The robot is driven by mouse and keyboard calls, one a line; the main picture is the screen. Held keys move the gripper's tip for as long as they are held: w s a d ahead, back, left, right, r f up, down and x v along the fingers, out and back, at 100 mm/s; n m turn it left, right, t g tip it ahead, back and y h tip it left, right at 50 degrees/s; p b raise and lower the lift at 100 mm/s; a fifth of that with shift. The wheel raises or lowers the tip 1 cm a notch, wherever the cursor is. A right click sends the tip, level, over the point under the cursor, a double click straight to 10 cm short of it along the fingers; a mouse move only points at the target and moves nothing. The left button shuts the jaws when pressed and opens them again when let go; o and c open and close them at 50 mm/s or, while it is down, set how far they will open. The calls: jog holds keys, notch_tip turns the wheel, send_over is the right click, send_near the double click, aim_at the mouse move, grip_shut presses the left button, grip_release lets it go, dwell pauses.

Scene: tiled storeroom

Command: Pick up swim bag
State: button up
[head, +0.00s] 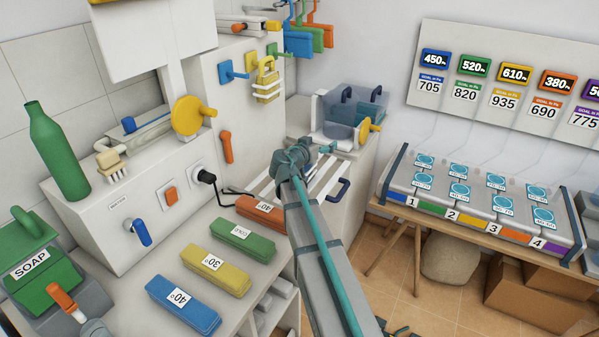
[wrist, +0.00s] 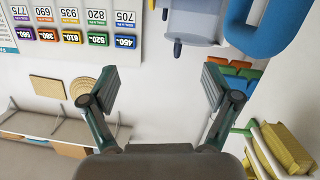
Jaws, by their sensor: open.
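Nothing in view is labelled as the swim bag. The likeliest match is a translucent grey-blue bag-like container (head: 348,112) with dark blue handles, on the corner counter at the back in the head view. My gripper (head: 312,152) is in front of it and a little lower left, seemingly apart from it. In the wrist view my gripper (wrist: 160,84) is open, with only pale wall between its fingers. A translucent grey piece (wrist: 198,20) at that view's top edge, cut off, may be the same container. The container's base is partly hidden.
A yellow basket-like item (head: 267,82) hangs on the panel left of the container. A yellow round knob (head: 369,130) is close to its right. Coloured blocks (head: 243,238) lie on the left counter. A table with numbered trays (head: 480,205) stands right.

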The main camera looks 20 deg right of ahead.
jog(key=a+t, duration=0.1)
jog(key=a, duration=0.8)
jog(key=shift+m, duration=0.3)
jog(key=w+d+f+p, duration=0.1)
jog(key=f, duration=0.2)
jog(key=w+d+f+p, duration=0.2)
jog(key=f, duration=0.1)
jog(key=w+d+f+p, duration=0.1)
jog(key=w+f, duration=0.1)
jog(key=f, duration=0.1)
jog(key=shift+d+f+p, duration=0.25)
jog(key=shift+f+p, duration=0.05)
jog(key=shift+p, duration=0.1)
jog(key=shift+w+d+f+y, duration=0.2)
jog(key=shift+d+y, duration=0.1)
jog(key=shift+d, duration=0.1)
jog(key=shift+s, duration=0.1)
jog(key=c, duration=1.4)
jog(key=shift+r, duration=0.15)
